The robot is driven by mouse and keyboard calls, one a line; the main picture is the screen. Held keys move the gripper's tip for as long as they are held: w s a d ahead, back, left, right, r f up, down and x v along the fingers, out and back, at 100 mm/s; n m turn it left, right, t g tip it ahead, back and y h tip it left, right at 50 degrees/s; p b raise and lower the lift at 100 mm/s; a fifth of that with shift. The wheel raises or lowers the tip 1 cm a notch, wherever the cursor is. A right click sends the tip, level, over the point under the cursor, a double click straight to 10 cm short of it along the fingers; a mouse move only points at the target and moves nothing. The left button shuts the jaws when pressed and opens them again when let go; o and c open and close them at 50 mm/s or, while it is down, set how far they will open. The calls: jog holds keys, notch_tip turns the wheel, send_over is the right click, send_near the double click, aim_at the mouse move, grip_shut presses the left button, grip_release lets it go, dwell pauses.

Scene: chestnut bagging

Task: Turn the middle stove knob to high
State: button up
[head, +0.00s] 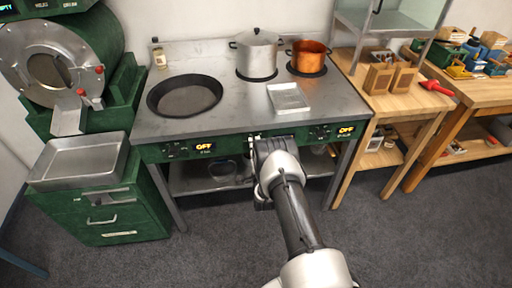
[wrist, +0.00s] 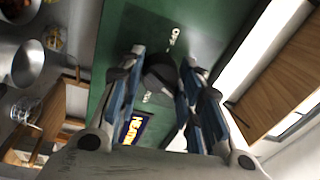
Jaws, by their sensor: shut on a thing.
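The stove (head: 225,122) has a green front panel with several dark knobs. The middle knob is hidden behind my gripper (head: 260,144) in the head view. In the wrist view the black middle knob (wrist: 160,73) sits between the two fingers of my gripper (wrist: 161,66), which is shut on it. A display (wrist: 131,128) on the panel beside the knob shows yellow letters, tilted and partly hidden; they seem to start with H but are hard to read. The left display (head: 205,147) and right display (head: 346,130) read OFF.
A black pan (head: 186,98), a steel pot (head: 257,50), a copper pot (head: 308,54) and a metal tray (head: 288,97) stand on the stove. A green drawer cabinet (head: 112,212) is at the left, a wooden table (head: 393,100) at the right. The dark floor in front is clear.

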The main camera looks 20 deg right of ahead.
jog(key=m, duration=0.6)
jog(key=m+g, duration=0.1)
jog(key=m, duration=0.6)
jog(key=shift+a+r+h, duration=0.1)
jog(key=shift+h, duration=0.2)
jog(key=shift+m, duration=0.3)
jog(key=o, duration=1.1)
jog(key=shift+r, duration=0.1)
jog(key=v, duration=1.2)
